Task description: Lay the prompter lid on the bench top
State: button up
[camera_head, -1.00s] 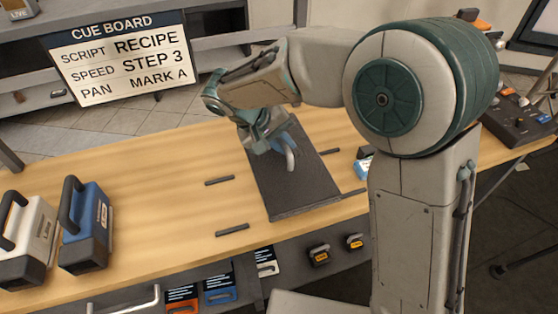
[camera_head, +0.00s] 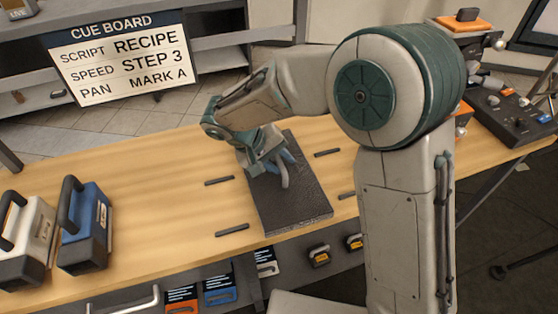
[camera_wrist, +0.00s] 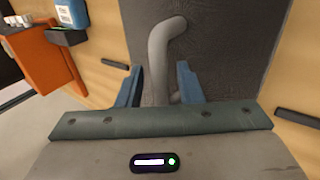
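The prompter lid (camera_head: 305,200) is a dark, flat, textured slab with a bent grey handle on top. It lies over the light wooden bench top (camera_head: 150,190) between short black strips and looks flat on it. In the wrist view the lid (camera_wrist: 225,45) fills the upper middle, with its handle (camera_wrist: 157,60) in front. My gripper (camera_wrist: 159,78) has its blue fingers on either side of the handle, with narrow gaps visible, so it looks open around it.
A blue case (camera_head: 88,225) and a white case (camera_head: 30,235) stand at the left of the bench. A control panel (camera_head: 510,115) is at the far right. Black strips (camera_head: 232,230) flank the lid.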

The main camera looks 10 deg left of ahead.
jog(key=shift+r, duration=0.15)
jog(key=v, duration=1.2)
jog(key=shift+p, duration=0.35)
jog(key=s+d+r+m+g+y, duration=0.1)
jog(key=s+d+m+y, duration=0.1)
jog(key=d, duration=1)
jog(key=s+d+m+g+y, duration=0.1)
jog(key=d+m+g, duration=0.1)
jog(key=d, duration=1)
jog(key=s+d+f+m+t+y, duration=0.1)
jog(key=s+d+f+m+y, duration=0.1)
jog(key=s+d, duration=0.5)
jog(key=shift+d+t+y, duration=0.35)
jog(key=shift+t+y, duration=0.05)
jog(key=shift+y, duration=0.1)
jog(key=shift+w+f, duration=0.1)
